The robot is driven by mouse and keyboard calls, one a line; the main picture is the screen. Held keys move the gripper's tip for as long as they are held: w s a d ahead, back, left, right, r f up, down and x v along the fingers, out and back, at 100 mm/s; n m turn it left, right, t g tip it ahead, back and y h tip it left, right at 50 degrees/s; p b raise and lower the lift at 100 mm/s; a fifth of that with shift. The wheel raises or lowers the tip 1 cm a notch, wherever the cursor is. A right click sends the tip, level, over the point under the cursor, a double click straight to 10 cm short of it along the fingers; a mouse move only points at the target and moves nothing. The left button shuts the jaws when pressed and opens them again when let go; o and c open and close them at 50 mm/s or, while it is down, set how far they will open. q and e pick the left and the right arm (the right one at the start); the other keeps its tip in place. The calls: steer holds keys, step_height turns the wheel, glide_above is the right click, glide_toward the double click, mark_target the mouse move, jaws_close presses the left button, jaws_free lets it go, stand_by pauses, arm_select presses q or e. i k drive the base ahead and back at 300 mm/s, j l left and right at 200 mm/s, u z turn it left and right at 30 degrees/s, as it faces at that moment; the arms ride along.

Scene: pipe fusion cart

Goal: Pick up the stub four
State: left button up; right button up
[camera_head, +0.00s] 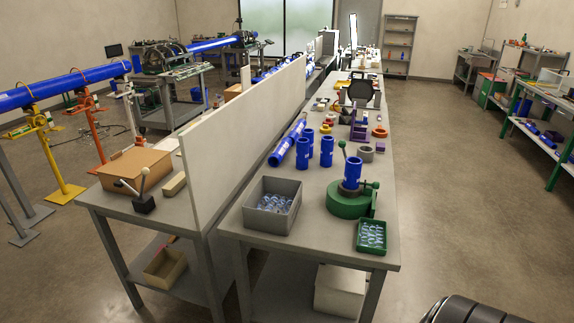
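Several short blue pipe stubs stand on the right-hand workbench (312,217). One stub (303,154) stands upright nearest the divider, a second stub (326,152) stands to its right, and a third stub (310,137) stands just behind them. Another blue stub (352,170) stands upright in a green round fixture (347,201) with green-knobbed levers. I cannot tell which one is stub four, as no number is readable. Neither of my grippers is in view.
A grey bin (272,205) and a green tray (371,236), both holding small clear pieces, stand at the bench's near end. A long blue pipe (284,147) lies beside the pale divider (215,140). Floor right of the bench is open.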

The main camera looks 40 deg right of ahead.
mark_target(353, 165)
steer(key=l+u, duration=0.15)
steer(key=l, duration=0.25)
steer(key=l+u, duration=0.15)
steer(key=l, duration=0.25)
steer(key=k+l+u, duration=0.2)
steer(key=l, duration=0.2)
steer(key=l+u, duration=0.15)
steer(key=l, duration=0.25)
steer(key=k+l+u, duration=0.15)
steer(key=l, duration=0.2)
steer(key=k+l+u, duration=0.15)
steer(key=l, duration=0.25)
steer(key=k+l+u, duration=0.2)
steer(key=l, duration=0.15)
steer(key=i, duration=0.1)
